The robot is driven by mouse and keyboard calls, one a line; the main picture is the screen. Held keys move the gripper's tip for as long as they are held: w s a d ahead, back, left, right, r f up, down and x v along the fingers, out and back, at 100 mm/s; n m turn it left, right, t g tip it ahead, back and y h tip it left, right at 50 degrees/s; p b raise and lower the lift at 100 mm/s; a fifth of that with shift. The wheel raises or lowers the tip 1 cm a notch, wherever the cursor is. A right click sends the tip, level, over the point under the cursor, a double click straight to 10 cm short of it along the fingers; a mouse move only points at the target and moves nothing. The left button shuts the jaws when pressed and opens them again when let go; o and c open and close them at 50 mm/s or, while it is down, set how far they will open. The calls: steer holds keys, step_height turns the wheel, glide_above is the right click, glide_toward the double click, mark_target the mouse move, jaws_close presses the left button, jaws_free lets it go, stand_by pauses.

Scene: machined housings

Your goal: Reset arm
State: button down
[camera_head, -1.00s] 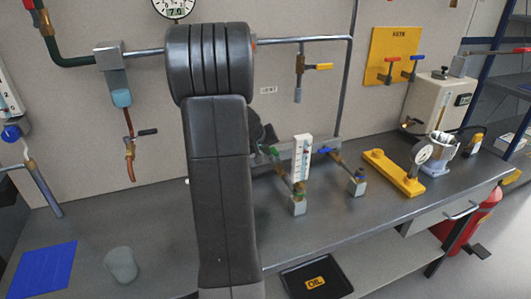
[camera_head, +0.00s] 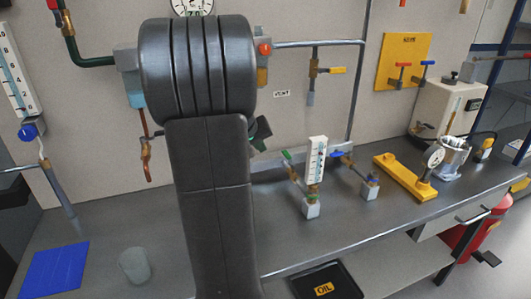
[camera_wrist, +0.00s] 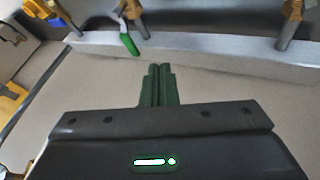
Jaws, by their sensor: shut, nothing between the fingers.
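My gripper (camera_wrist: 157,84) shows in the wrist view with its two dark green fingers pressed together and nothing between them. It points toward a grey surface below a pale rail (camera_wrist: 200,42), apart from both. A green-handled valve (camera_wrist: 130,40) is just beyond the fingertips, up and to the left. In the head view my arm stands upright in front of the bench and hides part of the wall and bench. My gripper is mostly hidden behind the arm there.
The grey bench (camera_head: 400,222) carries a white gauge strip (camera_head: 316,160) between valves, a yellow bar (camera_head: 403,177) with a dial, and a metal cup (camera_head: 453,158). A grey cup (camera_head: 134,265) and blue mat (camera_head: 55,270) are at left. A black OIL tray (camera_head: 345,282) is below.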

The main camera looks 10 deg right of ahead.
steer(key=shift+v, duration=1.35)
